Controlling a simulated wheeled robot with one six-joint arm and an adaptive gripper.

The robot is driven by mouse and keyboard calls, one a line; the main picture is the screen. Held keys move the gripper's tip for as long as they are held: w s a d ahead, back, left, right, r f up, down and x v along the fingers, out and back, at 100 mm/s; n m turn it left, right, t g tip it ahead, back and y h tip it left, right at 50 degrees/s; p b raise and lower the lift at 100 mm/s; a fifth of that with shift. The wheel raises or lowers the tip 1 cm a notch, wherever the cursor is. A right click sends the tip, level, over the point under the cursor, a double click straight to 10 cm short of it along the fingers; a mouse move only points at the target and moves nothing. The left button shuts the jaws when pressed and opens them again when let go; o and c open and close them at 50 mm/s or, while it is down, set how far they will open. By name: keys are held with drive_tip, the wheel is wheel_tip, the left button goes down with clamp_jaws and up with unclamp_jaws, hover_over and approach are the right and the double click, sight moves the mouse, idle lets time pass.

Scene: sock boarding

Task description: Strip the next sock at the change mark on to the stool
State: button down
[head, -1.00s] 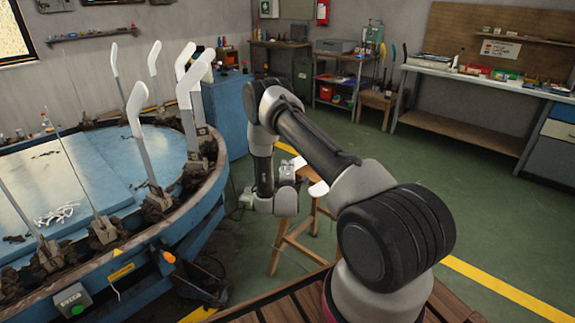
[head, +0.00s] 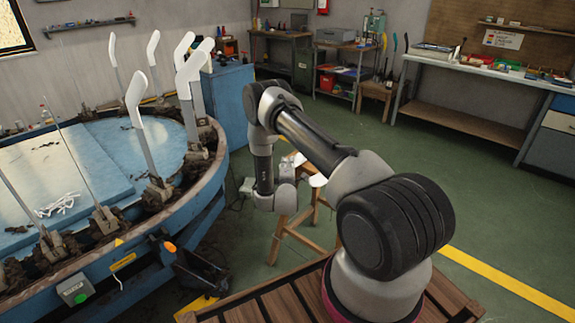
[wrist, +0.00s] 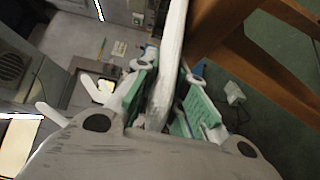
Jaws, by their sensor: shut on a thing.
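My gripper (wrist: 167,95) is shut on a white sock (wrist: 172,45), which stands between its green-padded fingers in the wrist view. In the head view my gripper (head: 288,172) is low, over or beside the wooden stool (head: 290,232). The arm hides much of the stool's top. A white patch (head: 317,180) shows there; I cannot tell whether it is the held sock or one lying on the stool. On the round blue machine (head: 215,185) at left, several upright boards carry white socks (head: 135,97). Some posts nearer me are bare. The change mark is not clearly visible.
Wooden stool legs (wrist: 270,60) show close on the right in the wrist view. A blue cabinet (head: 230,100) stands behind the machine. A long workbench (head: 470,75) lines the right wall. Green floor (head: 400,165) is open between stool and bench.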

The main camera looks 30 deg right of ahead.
drive_tip(key=c, duration=1.4)
unclamp_jaws()
drive_tip(key=shift+s, duration=0.1)
drive_tip(key=v, duration=1.1)
drive_tip(key=shift+s+a, duration=0.2)
drive_tip(key=shift+s, duration=0.15)
